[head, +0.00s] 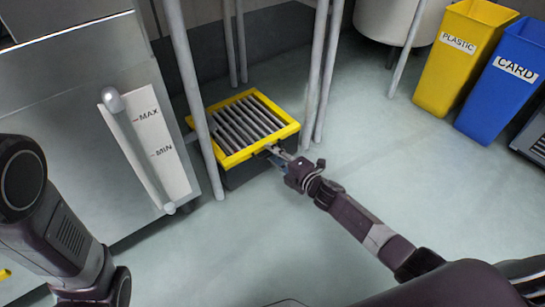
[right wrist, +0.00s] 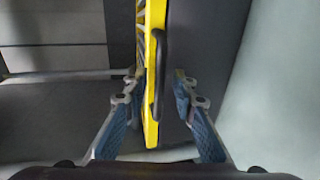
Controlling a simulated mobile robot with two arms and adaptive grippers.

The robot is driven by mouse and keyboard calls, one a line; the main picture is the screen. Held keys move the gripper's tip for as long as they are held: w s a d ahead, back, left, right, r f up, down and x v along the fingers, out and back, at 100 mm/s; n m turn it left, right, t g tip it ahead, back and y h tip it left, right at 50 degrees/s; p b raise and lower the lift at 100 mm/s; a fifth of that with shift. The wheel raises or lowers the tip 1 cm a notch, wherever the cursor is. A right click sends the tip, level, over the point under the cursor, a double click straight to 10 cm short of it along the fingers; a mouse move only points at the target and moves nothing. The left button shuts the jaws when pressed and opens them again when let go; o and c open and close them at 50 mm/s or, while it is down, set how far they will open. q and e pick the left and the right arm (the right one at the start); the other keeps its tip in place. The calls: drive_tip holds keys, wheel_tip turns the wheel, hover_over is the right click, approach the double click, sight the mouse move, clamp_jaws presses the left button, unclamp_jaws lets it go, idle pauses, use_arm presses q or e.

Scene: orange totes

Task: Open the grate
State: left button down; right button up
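The grate (head: 240,150) has a yellow frame and grey bars. It lies flat on top of a dark box (head: 248,171) on the floor, and looks closed. My right gripper (head: 277,156) is at the grate's near right edge. In the right wrist view, the yellow frame (right wrist: 151,90) and its black handle (right wrist: 162,72) lie between the two blue-padded fingers of the right gripper (right wrist: 158,90). The fingers are apart, with gaps on both sides. My left arm shows at the left of the head view, but its gripper is not visible.
Metal poles (head: 192,80) stand close around the grate. A metal tank with a MAX/MIN gauge (head: 150,140) is at left. A yellow PLASTIC bin (head: 455,70) and a blue CARD bin (head: 505,95) stand at right. The floor (head: 370,140) between is clear.

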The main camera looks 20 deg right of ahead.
drive_tip(key=shift+w, duration=0.1)
clamp_jaws()
idle(0.3)
